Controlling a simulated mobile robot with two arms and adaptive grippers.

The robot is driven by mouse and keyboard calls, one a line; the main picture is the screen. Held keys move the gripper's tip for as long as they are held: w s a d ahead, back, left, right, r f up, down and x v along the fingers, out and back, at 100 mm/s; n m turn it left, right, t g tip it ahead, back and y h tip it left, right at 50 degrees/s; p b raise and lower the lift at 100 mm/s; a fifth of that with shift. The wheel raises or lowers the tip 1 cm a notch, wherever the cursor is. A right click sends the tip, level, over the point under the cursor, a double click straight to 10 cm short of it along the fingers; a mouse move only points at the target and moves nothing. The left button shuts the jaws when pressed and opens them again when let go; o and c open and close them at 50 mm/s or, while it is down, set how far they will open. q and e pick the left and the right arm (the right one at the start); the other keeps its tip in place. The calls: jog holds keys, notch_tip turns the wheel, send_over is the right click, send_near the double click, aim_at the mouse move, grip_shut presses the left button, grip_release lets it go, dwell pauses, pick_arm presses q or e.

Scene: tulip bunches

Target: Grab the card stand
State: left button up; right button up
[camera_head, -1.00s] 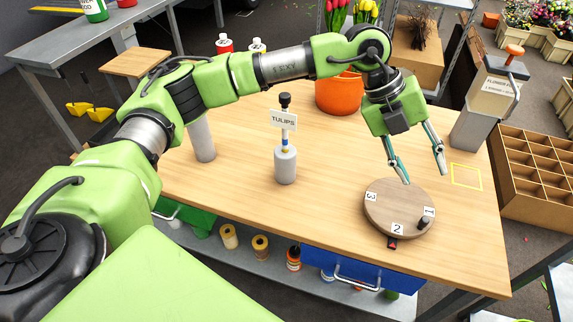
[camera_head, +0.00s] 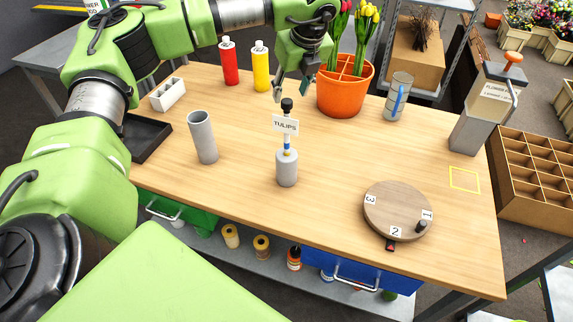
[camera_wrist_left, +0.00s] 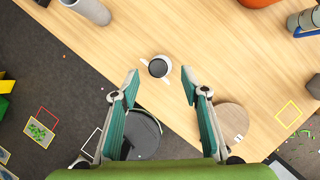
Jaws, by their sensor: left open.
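The card stand (camera_head: 286,168) stands upright on the wooden table. It has a grey cylindrical base, a thin post, a white card reading TULIPS (camera_head: 285,124) and a black knob on top. In the left wrist view the stand (camera_wrist_left: 158,67) shows from above as a dark knob with white around it, near the gap between the fingertips. My left gripper (camera_head: 290,90) is open and empty. In the head view its fingers point down and appear just above and behind the knob, apart from it. My right gripper is not in view.
A grey tube (camera_head: 203,140) stands left of the stand. A round wooden turntable (camera_head: 385,205) lies to the right. Behind are red (camera_head: 229,63) and yellow (camera_head: 261,68) bottles and an orange pot (camera_head: 345,92) of tulips. Table around the stand is clear.

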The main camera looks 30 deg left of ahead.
aim_at(287, 101)
pick_arm(q)
jog(key=p+x, duration=0.1)
jog(key=x, duration=0.1)
jog(key=p+x, duration=0.2)
jog(key=x, duration=0.1)
jog(key=shift+s+a+f, duration=0.1)
jog(key=shift+s+a, duration=0.05)
jog(key=shift+s, duration=0.05)
jog(key=shift+f, duration=0.3)
jog(key=shift+w, duration=0.1)
grip_shut()
